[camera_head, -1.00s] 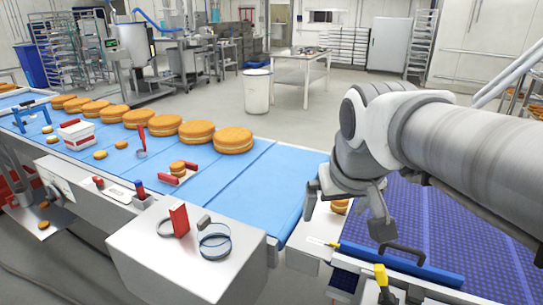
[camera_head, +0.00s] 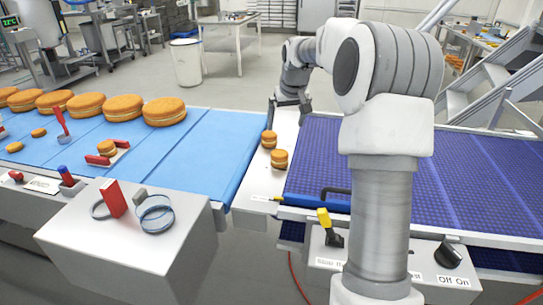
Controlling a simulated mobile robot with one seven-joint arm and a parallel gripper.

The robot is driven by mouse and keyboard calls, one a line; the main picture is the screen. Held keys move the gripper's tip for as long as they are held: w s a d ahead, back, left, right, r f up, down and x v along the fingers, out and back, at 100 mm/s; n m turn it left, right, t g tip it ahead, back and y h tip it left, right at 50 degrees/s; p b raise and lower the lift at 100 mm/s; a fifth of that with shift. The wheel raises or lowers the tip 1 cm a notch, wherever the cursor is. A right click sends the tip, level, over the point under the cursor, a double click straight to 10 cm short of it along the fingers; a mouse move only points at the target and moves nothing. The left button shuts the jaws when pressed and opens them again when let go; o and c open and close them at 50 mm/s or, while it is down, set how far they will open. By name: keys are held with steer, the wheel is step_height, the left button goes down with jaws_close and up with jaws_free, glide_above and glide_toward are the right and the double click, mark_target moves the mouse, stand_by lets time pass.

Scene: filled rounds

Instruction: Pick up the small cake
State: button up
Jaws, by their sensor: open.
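Two small round cakes with golden layers sit on the white strip between the blue and purple belts. The farther small cake (camera_head: 269,139) is just below and in front of my gripper (camera_head: 288,119). The nearer small cake (camera_head: 279,159) sits closer to the camera, toward the purple belt's edge. Another small cake (camera_head: 107,147) lies between red pieces on the blue belt at left. My gripper points down at the strip's far end, open, with no cake seen between its fingers. Whether a finger touches the farther cake I cannot tell.
Several large cakes (camera_head: 164,112) line the far side of the blue belt (camera_head: 190,165). A metal box (camera_head: 125,230) with rings and a red block stands at front left.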

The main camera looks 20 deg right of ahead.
mark_target(280, 153)
steer(key=x, duration=0.9)
steer(key=b+x, duration=0.1)
steer(key=x, duration=0.3)
steer(key=shift+w+d+f, duration=0.15)
steer(key=shift+d+f, duration=0.05)
steer(key=shift+d, duration=0.1)
steer(key=x, duration=0.5)
steer(key=shift+a+f, duration=0.1)
steer(key=shift+a, duration=0.15)
steer(key=c, duration=0.7)
steer(key=shift+c, duration=0.3)
